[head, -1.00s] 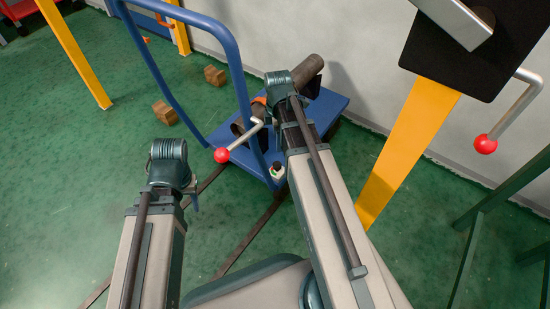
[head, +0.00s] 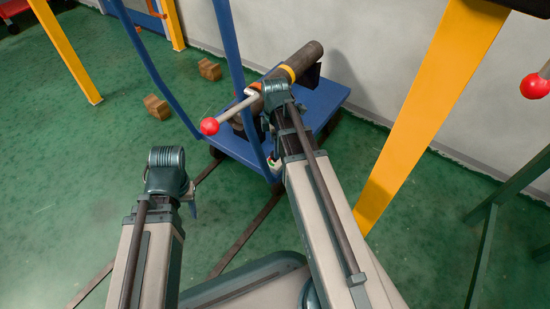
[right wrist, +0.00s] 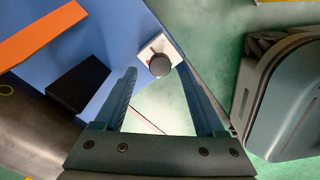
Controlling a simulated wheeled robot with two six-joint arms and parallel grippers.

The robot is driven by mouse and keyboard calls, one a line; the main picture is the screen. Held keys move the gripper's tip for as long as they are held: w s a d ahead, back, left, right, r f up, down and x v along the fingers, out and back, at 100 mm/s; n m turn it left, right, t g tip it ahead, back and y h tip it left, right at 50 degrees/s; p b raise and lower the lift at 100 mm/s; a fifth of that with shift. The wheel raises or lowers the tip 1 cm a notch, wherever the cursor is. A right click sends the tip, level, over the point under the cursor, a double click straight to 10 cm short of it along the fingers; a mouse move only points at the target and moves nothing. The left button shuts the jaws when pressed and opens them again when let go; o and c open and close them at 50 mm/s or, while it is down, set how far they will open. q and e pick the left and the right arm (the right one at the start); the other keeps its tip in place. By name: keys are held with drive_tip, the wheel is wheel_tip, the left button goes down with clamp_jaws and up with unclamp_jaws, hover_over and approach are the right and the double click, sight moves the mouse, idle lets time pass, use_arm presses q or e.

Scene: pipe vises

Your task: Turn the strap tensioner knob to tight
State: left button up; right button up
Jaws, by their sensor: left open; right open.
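The strap tensioner knob (right wrist: 159,65) is a dark round knob on a small white plate with a red mark, at the corner of the blue cart. In the right wrist view it lies in line with the gap between the fingertips of my right gripper (right wrist: 157,74), which is open and empty. I cannot tell how far beyond the tips it is. In the head view a small pale fitting (head: 273,163) shows at the cart's near edge, partly hidden by my right arm. My left gripper (head: 191,197) is left of the cart, above the floor, holding nothing visible.
The blue cart (head: 322,100) carries a brown pipe (head: 305,59). A lever with a red ball (head: 209,126) sticks out left of it. A yellow post (head: 425,110) stands right.

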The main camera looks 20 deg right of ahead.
drive_tip(key=shift+f+b, duration=1.35)
drive_tip(key=shift+f, duration=0.55)
clamp_jaws()
